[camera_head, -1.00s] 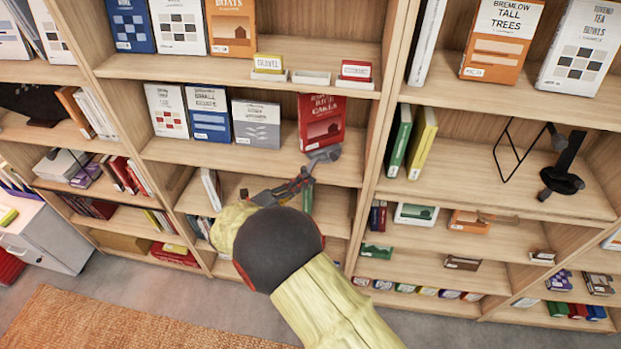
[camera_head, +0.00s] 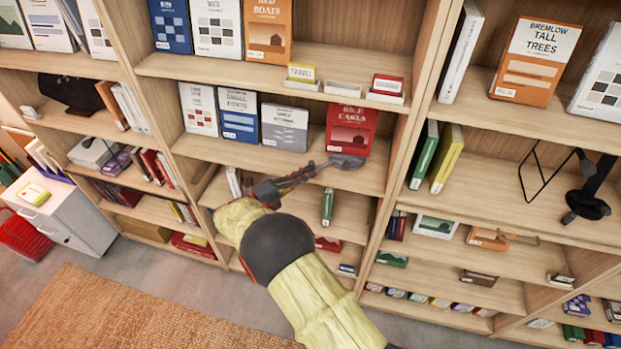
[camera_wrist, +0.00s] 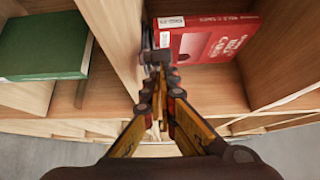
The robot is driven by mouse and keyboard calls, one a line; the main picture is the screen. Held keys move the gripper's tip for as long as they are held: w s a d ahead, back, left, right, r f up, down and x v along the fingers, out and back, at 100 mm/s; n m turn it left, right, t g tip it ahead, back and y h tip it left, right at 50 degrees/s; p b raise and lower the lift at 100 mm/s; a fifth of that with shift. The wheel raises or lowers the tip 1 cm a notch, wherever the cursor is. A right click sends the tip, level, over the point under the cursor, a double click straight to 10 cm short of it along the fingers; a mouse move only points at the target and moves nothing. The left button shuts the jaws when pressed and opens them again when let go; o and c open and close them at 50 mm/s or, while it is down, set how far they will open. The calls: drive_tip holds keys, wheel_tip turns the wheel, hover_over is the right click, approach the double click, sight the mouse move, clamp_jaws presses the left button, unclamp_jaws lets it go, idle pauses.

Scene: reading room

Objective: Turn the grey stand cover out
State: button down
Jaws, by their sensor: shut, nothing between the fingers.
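A grey-and-white book (camera_head: 284,127) stands upright on the middle shelf with its cover facing out, its title too small to read. No separate grey stand can be made out. A red book (camera_head: 351,129) stands to its right, cover out. My gripper (camera_head: 345,161) is shut and empty at the shelf's front edge, just below the red book. In the wrist view, my gripper (camera_wrist: 157,68) points up to the lower left end of the red book (camera_wrist: 208,42), beside the upright divider. I cannot tell whether it touches. The grey book does not show there.
A wooden divider (camera_head: 408,120) stands close to the right of my gripper. Beyond it are green (camera_head: 424,153) and yellow (camera_head: 447,158) books and a black stand (camera_head: 588,190). A blue book (camera_head: 238,114) and a white one stand left of the grey book. The floor below has an orange rug (camera_head: 150,310).

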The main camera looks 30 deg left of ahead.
drive_tip(key=shift+w+a, duration=0.25)
drive_tip(key=shift+a, duration=0.4)
idle(0.3)
